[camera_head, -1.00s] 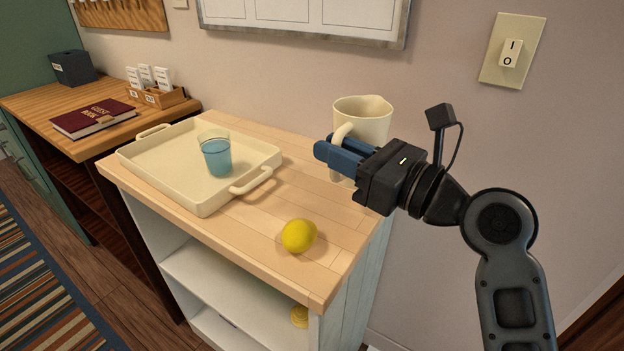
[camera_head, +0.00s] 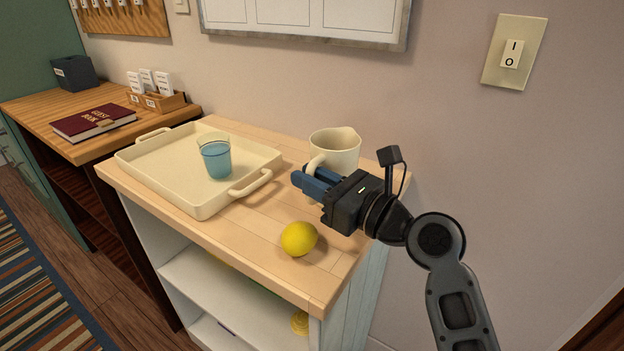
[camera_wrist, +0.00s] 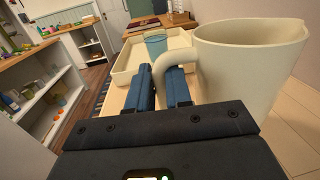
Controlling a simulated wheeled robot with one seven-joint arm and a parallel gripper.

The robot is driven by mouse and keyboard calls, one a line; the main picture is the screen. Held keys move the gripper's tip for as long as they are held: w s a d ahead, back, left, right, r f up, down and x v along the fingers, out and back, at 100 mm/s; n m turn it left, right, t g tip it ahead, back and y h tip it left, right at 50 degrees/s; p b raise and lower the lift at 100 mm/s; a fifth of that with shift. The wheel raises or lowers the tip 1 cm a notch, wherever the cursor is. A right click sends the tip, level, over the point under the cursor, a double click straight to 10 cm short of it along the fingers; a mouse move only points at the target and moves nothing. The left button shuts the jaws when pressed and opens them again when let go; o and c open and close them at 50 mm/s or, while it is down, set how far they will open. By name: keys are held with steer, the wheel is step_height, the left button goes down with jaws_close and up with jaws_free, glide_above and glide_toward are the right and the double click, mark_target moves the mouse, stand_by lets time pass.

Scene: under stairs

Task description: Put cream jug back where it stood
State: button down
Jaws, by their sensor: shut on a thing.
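The cream jug (camera_head: 336,148) is upright over the back right part of the wooden-topped cabinet (camera_head: 205,229). My gripper (camera_head: 310,181) is shut on its handle, with the blue fingers on either side of it. In the wrist view the jug (camera_wrist: 245,62) fills the right side, and its handle (camera_wrist: 160,75) runs down between the fingers (camera_wrist: 161,90). The jug's base is partly hidden by my gripper in the head view. I cannot tell whether the base touches the top.
A yellow lemon (camera_head: 299,239) lies near the front edge, close below my gripper. A cream tray (camera_head: 190,205) with a blue glass (camera_head: 215,160) takes up the left of the top. The wall with a light switch (camera_head: 512,54) is behind. Bare wood lies between tray and lemon.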

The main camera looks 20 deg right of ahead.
steer(key=c, duration=1)
jaws_free()
steer(key=shift+f, duration=0.1)
steer(key=shift+c, duration=0.2)
